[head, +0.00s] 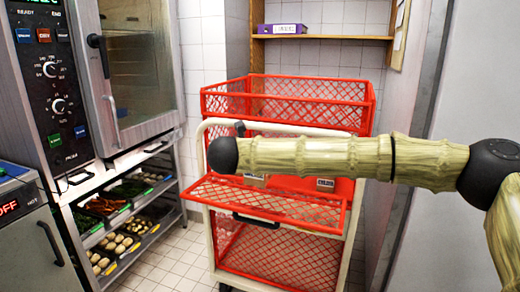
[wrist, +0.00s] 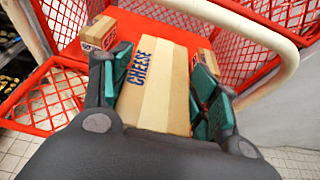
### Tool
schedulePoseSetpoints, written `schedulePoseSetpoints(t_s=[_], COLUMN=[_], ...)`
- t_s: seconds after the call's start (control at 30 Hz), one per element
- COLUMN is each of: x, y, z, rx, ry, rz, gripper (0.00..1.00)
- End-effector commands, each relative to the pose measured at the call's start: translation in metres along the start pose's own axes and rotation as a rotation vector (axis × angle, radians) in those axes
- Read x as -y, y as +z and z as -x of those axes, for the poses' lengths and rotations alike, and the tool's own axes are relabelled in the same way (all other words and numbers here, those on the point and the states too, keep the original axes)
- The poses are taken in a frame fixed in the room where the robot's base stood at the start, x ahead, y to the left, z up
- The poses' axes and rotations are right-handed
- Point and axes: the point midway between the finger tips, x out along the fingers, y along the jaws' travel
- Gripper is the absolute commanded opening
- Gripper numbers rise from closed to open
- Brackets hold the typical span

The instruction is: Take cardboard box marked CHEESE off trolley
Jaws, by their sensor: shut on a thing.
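The cardboard box marked CHEESE (wrist: 158,85) lies between the green-padded fingers of my gripper (wrist: 163,64) in the wrist view. It is tan with a pale tape strip and blue lettering. My gripper is shut on its two sides. The box is over the red shelf (wrist: 135,27) of the trolley; I cannot tell whether it still touches the shelf. In the head view, the trolley (head: 205,150) has red mesh baskets and a cream frame, with its front flap folded down. My arm crosses in front of it and hides my gripper and most of the shelf.
Another cardboard box (wrist: 98,33) sits to the left on the shelf, and a further one (wrist: 207,61) at the right, close to the finger. An oven (head: 135,75) and food racks (head: 125,205) stand left of the trolley. A grey wall (head: 480,80) is at the right.

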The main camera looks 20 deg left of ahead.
Motion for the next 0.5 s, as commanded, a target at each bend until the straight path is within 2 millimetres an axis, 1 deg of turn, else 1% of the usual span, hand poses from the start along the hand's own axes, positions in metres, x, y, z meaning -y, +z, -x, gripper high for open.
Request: schedulePoseSetpoints(t_s=[0.5], x=[0.000], y=[0.019], z=[0.007], rx=[-0.001], ry=[0.000], rz=[-0.002], gripper=[0.17])
